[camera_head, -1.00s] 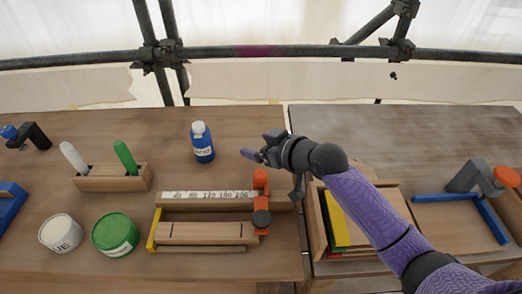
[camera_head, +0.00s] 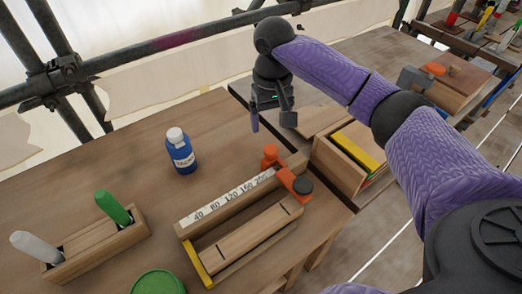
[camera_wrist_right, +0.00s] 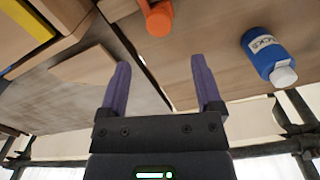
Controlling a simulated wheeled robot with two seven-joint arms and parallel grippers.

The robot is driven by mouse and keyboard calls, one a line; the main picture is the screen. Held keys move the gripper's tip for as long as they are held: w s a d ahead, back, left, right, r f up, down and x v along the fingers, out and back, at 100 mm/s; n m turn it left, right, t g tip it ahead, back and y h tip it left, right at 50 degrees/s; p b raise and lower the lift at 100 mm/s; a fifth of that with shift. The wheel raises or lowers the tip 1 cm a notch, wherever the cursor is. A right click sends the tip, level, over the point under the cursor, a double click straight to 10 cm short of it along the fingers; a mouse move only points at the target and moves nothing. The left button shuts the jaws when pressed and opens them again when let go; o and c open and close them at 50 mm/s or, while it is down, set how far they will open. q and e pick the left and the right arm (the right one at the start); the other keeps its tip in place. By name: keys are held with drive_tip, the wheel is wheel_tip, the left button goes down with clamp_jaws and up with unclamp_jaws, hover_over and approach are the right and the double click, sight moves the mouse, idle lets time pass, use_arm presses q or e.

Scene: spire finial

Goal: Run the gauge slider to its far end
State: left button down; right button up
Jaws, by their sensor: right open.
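The gauge is a wooden fixture with a white number scale (camera_head: 228,197) on the left half of the table. Its orange slider (camera_head: 291,180), with an orange knob and a black knob, sits at the high-number right end of the scale, near the 200 mark. The yellow stop (camera_head: 196,263) is at the opposite end. My right gripper (camera_head: 272,122) hangs open and empty above the table, behind and left of the wooden box, apart from the slider. In the right wrist view its two purple fingers (camera_wrist_right: 160,88) are spread, with part of the orange slider (camera_wrist_right: 157,18) beyond them. My left gripper is not in view.
A blue bottle (camera_head: 181,151) stands behind the gauge. A wooden holder (camera_head: 96,243) with white and green markers is at left, and a green tin (camera_head: 158,283) is in front. A wooden box (camera_head: 345,160) with coloured boards stands right of the gauge. Scaffold pipes run behind.

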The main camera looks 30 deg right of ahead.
sight(271, 148)
wheel_tip(271, 148, down, 8)
drive_tip(key=b, duration=0.3)
drive_tip(key=shift+d, duration=0.15)
drive_tip(key=shift+f, duration=0.45)
drive_tip(key=c, duration=0.9)
drive_tip(key=shift+c, duration=1.1)
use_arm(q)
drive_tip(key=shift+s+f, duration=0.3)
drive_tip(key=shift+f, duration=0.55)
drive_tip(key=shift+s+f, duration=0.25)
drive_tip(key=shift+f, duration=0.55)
use_arm(e)
drive_tip(key=shift+r, duration=0.1)
clamp_jaws()
